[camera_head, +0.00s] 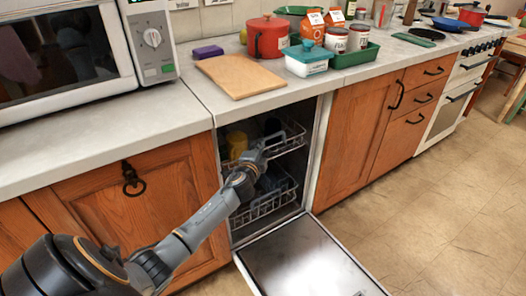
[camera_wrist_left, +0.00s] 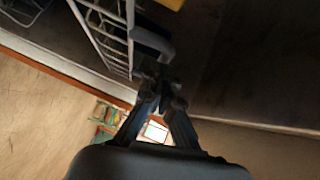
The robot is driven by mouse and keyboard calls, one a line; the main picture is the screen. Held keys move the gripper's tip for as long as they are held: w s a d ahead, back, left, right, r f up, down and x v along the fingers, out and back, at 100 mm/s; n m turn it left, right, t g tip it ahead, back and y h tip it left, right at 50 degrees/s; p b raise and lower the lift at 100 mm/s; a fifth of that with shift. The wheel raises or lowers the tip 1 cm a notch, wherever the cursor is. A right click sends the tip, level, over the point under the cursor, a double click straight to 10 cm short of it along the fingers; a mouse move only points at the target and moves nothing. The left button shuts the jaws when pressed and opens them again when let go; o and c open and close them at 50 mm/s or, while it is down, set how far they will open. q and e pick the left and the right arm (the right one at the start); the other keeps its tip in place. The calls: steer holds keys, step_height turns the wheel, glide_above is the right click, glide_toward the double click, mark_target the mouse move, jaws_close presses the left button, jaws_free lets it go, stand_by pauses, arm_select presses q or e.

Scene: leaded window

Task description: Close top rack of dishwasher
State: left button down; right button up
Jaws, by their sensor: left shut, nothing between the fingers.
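The dishwasher stands under the counter with its door (camera_head: 305,262) lowered open. Its top rack (camera_head: 290,140) is a white wire rack inside the dark cavity, and its front edge shows near the opening. A yellow item (camera_head: 236,143) sits at the rack's left side. The lower rack (camera_head: 264,205) shows below. My left gripper (camera_head: 272,142) is at the front of the top rack, fingers shut. In the left wrist view the gripper (camera_wrist_left: 160,84) is beside white rack wires (camera_wrist_left: 112,35); whether it touches them I cannot tell. My right gripper is not in view.
The counter above holds a cutting board (camera_head: 241,76), a red pot (camera_head: 267,37), a lidded box (camera_head: 307,60) and a microwave (camera_head: 75,50). Wooden cabinets (camera_head: 352,128) flank the dishwasher. The floor (camera_head: 450,185) to the right is clear.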

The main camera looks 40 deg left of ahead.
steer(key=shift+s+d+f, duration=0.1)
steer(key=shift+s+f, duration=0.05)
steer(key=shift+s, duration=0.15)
